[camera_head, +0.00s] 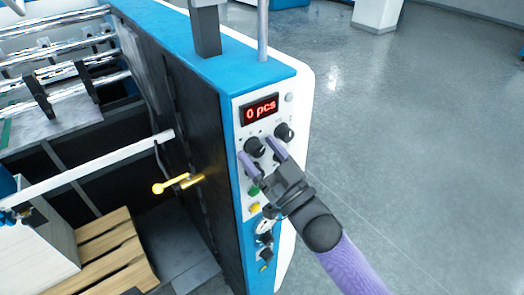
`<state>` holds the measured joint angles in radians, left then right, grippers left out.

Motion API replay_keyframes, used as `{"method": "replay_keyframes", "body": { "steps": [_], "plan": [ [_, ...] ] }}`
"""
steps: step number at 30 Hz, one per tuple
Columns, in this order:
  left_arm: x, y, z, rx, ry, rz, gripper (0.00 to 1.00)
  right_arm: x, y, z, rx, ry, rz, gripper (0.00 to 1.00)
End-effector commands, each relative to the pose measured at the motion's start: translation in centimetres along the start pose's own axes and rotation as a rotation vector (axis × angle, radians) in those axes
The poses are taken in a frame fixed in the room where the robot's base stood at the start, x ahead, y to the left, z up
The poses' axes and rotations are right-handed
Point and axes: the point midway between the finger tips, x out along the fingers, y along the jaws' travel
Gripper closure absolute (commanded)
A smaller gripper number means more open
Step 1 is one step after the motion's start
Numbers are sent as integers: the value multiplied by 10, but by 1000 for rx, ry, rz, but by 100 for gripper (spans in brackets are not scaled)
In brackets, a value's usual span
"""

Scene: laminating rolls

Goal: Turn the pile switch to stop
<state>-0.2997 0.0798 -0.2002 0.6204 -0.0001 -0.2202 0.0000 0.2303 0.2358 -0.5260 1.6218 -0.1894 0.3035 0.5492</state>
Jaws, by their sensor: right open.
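The white control panel (241,123) is on the end of a blue and black machine. Below the display are two black rotary knobs, a left one (254,146) and a right one (284,131). Their labels are too small to read, so I cannot tell which is the pile switch. My right gripper (257,151) is open, with its purple-tipped fingers on either side of the left knob's lower part. Whether they touch it cannot be told. The gripper hides part of the panel below. My left gripper is not in view.
A green button (253,191) and a yellow button (254,208) sit low on the panel. More black knobs (265,240) are below. A yellow-handled lever (178,184) sticks out left. A wooden pallet (112,250) lies lower left. The floor at right is clear.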

Motion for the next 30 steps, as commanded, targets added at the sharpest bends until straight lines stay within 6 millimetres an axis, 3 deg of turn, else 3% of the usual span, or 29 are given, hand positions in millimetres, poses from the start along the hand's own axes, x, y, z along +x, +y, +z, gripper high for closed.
{"method": "replay_keyframes", "body": {
  "steps": [1,11,22,30],
  "plan": [
    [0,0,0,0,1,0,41,0,0,0,0,0,0,28],
    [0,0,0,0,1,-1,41,0,0,0,0,0,0,98],
    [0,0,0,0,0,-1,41,-1,1,0,-39,-4,-16,100],
    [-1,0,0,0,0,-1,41,0,1,0,-204,-14,-84,100]
  ]
}}
